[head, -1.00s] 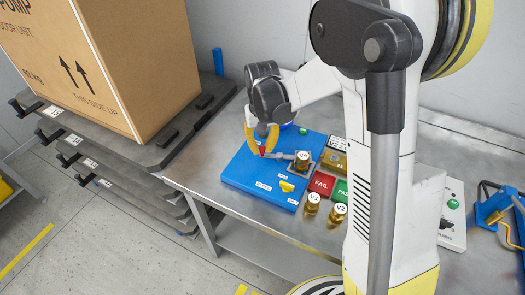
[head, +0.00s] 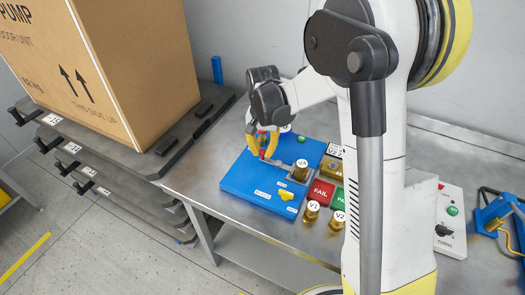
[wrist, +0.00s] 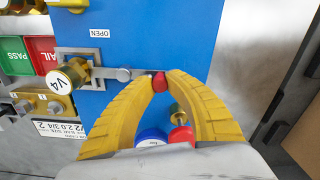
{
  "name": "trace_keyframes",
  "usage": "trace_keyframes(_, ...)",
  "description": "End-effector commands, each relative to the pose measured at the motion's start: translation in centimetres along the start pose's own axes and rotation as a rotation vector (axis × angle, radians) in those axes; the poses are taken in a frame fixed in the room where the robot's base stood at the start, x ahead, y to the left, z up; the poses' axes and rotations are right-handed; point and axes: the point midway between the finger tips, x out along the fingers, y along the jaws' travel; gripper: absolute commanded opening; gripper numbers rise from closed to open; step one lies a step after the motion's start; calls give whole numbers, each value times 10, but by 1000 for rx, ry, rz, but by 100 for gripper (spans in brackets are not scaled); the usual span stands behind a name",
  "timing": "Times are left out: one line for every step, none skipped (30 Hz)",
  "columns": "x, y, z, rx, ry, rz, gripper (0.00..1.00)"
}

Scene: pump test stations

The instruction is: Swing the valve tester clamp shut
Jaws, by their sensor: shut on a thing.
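The blue valve tester board (head: 236,184) lies on the metal bench, and shows in the wrist view (wrist: 185,35) with an OPEN label. A brass valve marked V4 (head: 301,171) stands in its grey fixture; it also shows in the wrist view (wrist: 68,77). The grey clamp lever (wrist: 115,74) reaches from beside V4 to a red knob (wrist: 159,83) near the board's edge. My gripper (wrist: 161,76) has its yellow fingertips shut on this red knob. In the head view my gripper (head: 263,154) is at the board's far left part. The lever's pivot is unclear.
Valves V1 (head: 312,211) and V2 (head: 337,220) stand right of the board, by the red FAIL pad (head: 321,191) and green PASS pad. A large cardboard box (head: 120,75) rests on a dark rack at left. Blue and red round items lie under my fingers.

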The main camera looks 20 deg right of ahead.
Motion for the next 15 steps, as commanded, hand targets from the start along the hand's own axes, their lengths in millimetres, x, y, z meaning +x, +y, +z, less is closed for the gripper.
trace_keyframes(0,0,-1,1,1,0,0)
trace_keyframes(0,0,-1,1,1,0,0)
trace_keyframes(0,0,-1,1,2,0,0)
trace_keyframes(0,0,-1,0,2,0,0)
trace_keyframes(0,0,-1,0,2,0,0)
trace_keyframes(0,0,-1,0,2,0,19)
trace_keyframes(0,0,-1,0,2,0,28)
trace_keyframes(0,0,-1,0,2,0,37)
trace_keyframes(0,0,-1,0,2,0,42)
trace_keyframes(0,0,-1,0,2,0,42)
trace_keyframes(0,0,-1,0,1,0,42)
trace_keyframes(0,0,0,0,1,0,42)
trace_keyframes(0,0,0,0,1,0,42)
trace_keyframes(0,0,0,0,1,0,42)
trace_keyframes(0,0,0,0,1,0,42)
